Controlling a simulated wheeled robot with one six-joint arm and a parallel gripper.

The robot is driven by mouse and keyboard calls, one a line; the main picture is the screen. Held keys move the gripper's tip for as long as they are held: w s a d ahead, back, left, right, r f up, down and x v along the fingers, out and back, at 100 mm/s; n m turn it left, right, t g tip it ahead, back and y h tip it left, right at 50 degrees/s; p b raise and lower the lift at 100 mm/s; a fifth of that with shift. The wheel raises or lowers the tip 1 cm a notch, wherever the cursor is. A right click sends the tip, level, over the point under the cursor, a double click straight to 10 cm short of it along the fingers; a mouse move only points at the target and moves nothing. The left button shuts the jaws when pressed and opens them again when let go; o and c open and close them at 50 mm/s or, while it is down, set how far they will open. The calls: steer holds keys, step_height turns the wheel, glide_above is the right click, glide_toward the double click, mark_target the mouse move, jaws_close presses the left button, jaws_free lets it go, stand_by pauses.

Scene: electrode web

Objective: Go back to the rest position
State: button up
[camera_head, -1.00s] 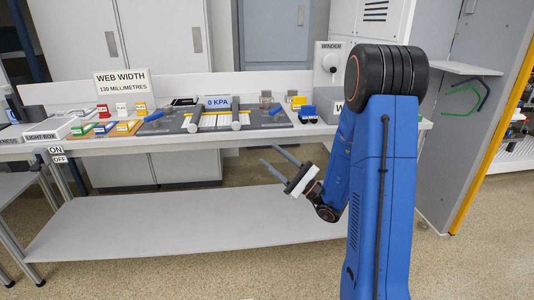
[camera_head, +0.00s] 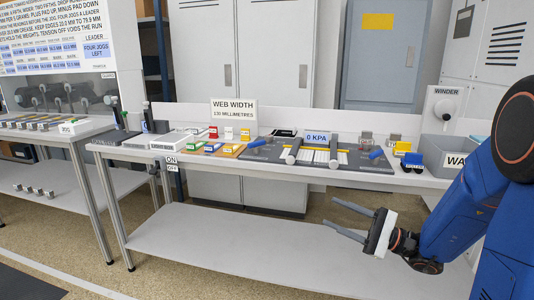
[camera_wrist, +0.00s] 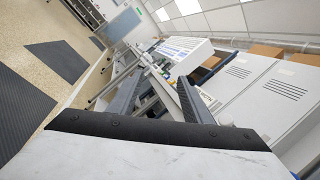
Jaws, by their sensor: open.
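My gripper (camera_head: 350,219) is in the lower right of the head view. It is in front of the workbench (camera_head: 350,176), below the bench top and above the lower shelf in the picture. Its two grey fingers point left and are spread apart with nothing between them. The wrist view also shows my gripper (camera_wrist: 158,92) open and empty, with the tilted room beyond the fingers. My blue arm reaches in from the right edge of the head view.
The bench holds a web width sign (camera_head: 233,111), a grey plate with rollers (camera_head: 262,156), small coloured blocks and a grey bin (camera_head: 447,150). A second bench (camera_head: 75,137) stands at left. The lower shelf (camera_head: 225,240) is bare. Floor is clear at lower left.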

steer(key=s+a+f+n+g+h, duration=0.3)
steer(key=s+n+g+h, duration=0.15)
steer(key=s, duration=0.55)
steer(key=s+a+f+n+g+h, duration=0.3)
steer(key=s+a+n+g+h, duration=0.15)
steer(key=s, duration=0.55)
steer(key=s+d+n+t+h, duration=0.2)
steer(key=d+h, duration=0.3)
steer(key=d, duration=0.2)
steer(key=s+d+n+t+h, duration=0.2)
steer(key=d+h, duration=0.3)
steer(key=d, duration=0.3)
steer(key=shift+s+d+r+n+t, duration=0.25)
steer(key=shift+s+n+t, duration=0.2)
steer(key=shift+t, duration=0.35)
